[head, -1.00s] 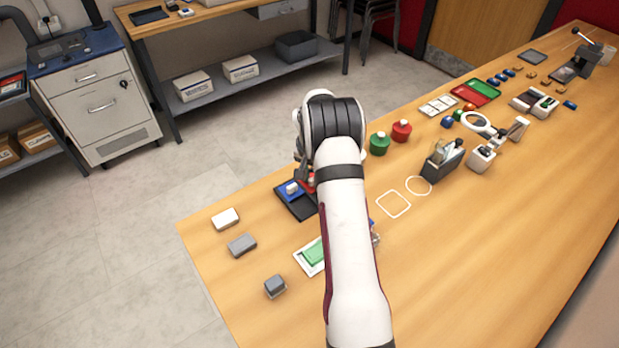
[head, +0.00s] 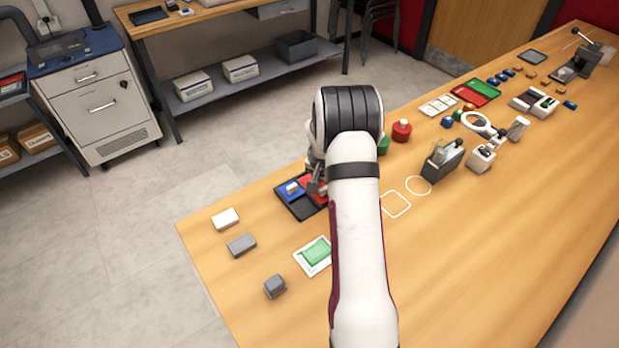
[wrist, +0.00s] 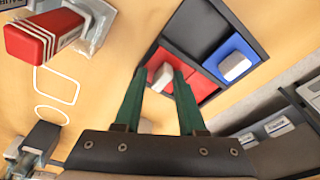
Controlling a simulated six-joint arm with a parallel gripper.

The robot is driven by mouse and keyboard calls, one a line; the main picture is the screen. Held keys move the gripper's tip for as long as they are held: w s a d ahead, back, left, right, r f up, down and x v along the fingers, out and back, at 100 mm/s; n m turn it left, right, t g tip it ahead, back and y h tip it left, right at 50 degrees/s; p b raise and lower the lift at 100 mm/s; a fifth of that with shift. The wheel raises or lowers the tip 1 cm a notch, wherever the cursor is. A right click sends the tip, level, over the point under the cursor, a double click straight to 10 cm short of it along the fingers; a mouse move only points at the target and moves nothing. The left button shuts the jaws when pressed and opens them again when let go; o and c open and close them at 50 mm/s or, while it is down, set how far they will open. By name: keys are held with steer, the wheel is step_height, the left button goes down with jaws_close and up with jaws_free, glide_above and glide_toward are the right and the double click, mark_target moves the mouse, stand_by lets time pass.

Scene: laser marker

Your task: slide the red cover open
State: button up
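A black tray (head: 304,210) holds a blue cover (head: 287,190) on the left and the red cover (head: 312,183) beside it; its near side is dark. In the wrist view, the red cover (wrist: 204,86) has a pale knob (wrist: 162,77) near its outer edge, away from the blue cover (wrist: 244,47). The right finger crosses in front of the red surface. In the head view my arm hides part of the tray's right side, and the fingertips are hard to make out.
Grey and white blocks (head: 242,245) stand to the left. A red pot (head: 401,131) stands farther back.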

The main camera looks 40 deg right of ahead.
steer(key=shift+o, duration=0.2)
steer(key=shift+a+r, duration=0.1)
steer(key=shift+r, duration=3.2)
steer(key=s+a+r+n+y, duration=0.1)
steer(key=s+a+r+n, duration=0.1)
steer(key=s+a+r, duration=0.5)
steer(key=s+a+r+n+y, duration=0.15)
steer(key=a+r, duration=0.35)
steer(key=a, duration=0.6)
steer(key=s+a+n, duration=0.1)
steer(key=s+a, duration=0.5)
steer(key=s, duration=0.3)
steer(key=s+a+r+n+g, duration=0.1)
steer(key=s+a+n, duration=0.1)
steer(key=s+a, duration=0.4)
steer(key=s+y, duration=0.1)
steer(key=s, duration=0.3)
steer(key=shift+a, duration=0.2)
